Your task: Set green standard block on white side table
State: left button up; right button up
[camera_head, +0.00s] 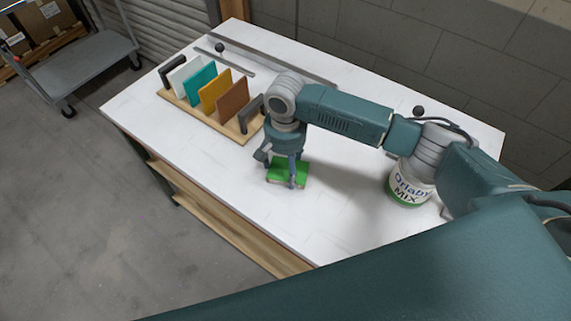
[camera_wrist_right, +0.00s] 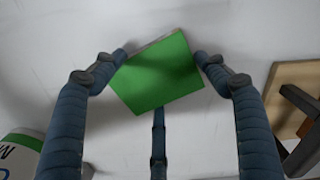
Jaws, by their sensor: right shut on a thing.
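The green standard block (camera_head: 287,171) is a flat bright green piece at the white side table (camera_head: 230,215), in front of the wooden rack. My right gripper (camera_head: 284,180) comes down over it from above and is shut on it. In the right wrist view the green block (camera_wrist_right: 157,74) lies between the fingertips of the right gripper (camera_wrist_right: 160,62), with white tabletop behind it. I cannot tell whether its underside touches the table. My left gripper is not in view.
A wooden rack (camera_head: 218,124) holds several coloured panels at the back left. A can labelled MIX (camera_head: 408,188) stands at the right, beneath my right arm. A grey cart (camera_head: 85,60) is on the floor at upper left. The front tabletop is clear.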

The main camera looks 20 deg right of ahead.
aim_at(285, 170)
jog(key=o, duration=1.2)
notch_tip(285, 170, up, 12)
jog(key=b, duration=0.1)
jog(key=shift+b, duration=0.35)
